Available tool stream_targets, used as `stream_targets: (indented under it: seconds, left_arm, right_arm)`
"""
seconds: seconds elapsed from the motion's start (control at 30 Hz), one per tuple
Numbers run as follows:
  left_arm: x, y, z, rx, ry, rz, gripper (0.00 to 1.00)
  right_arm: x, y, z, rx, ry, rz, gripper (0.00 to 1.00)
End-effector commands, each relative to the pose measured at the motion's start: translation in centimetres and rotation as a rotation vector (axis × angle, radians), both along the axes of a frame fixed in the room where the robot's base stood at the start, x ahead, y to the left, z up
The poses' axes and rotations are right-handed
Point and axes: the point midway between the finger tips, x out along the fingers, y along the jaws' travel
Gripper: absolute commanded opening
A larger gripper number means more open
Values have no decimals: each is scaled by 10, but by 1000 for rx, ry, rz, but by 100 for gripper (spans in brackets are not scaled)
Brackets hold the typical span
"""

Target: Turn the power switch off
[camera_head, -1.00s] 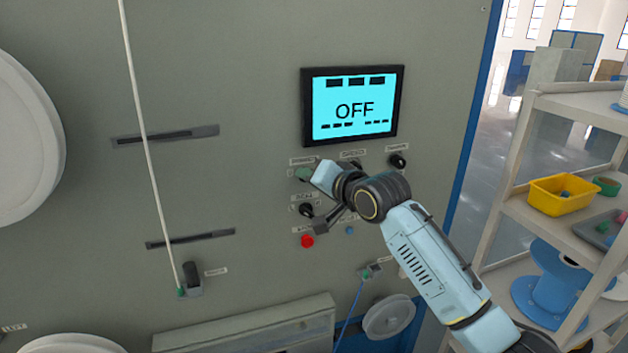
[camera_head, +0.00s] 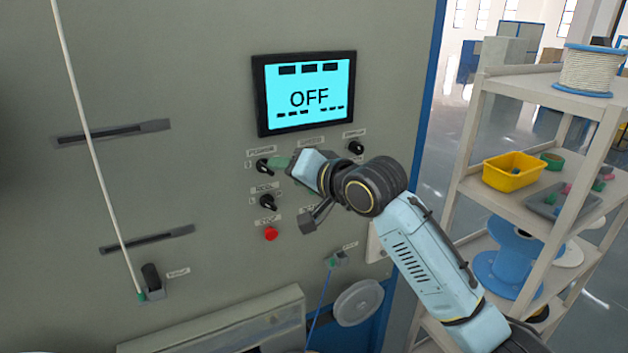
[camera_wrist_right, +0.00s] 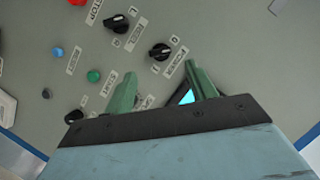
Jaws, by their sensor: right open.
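The power switch is a black rotary knob (camera_head: 263,167) under a "POWER" label on the grey machine panel. It also shows in the right wrist view (camera_wrist_right: 160,52), just ahead of and between the two green fingertips. My right gripper (camera_head: 281,162) is open, close to the knob on its right side in the head view; the right wrist view shows its fingers (camera_wrist_right: 160,69) apart with nothing between them. The screen (camera_head: 310,95) above reads "OFF". My left gripper is not in view.
Another black knob (camera_head: 268,202) and a red button (camera_head: 271,233) sit below the power knob. A further knob (camera_head: 356,147) is at the upper right. Blue (camera_wrist_right: 58,52) and green (camera_wrist_right: 93,76) buttons show in the wrist view. A shelf (camera_head: 520,90) stands at the right.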

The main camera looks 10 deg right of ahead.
Motion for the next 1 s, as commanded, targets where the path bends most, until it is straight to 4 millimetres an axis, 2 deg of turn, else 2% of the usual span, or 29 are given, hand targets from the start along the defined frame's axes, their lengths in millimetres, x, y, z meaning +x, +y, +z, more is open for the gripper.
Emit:
stream_targets:
  seconds: [0.2,0.4,0.83,0.93,1.0]
  left_arm:
    - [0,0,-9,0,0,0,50]
    - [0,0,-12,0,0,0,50]
    - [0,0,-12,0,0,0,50]
    - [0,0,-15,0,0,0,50]
    - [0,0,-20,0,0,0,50]
  right_arm:
    - [-31,-21,9,0,-2,0,56]
    - [-48,-33,16,0,0,0,56]
    - [-53,-35,17,-1,1,0,56]
    - [-48,-38,5,-5,13,-9,56]
    - [-40,-43,-20,-16,33,-26,56]
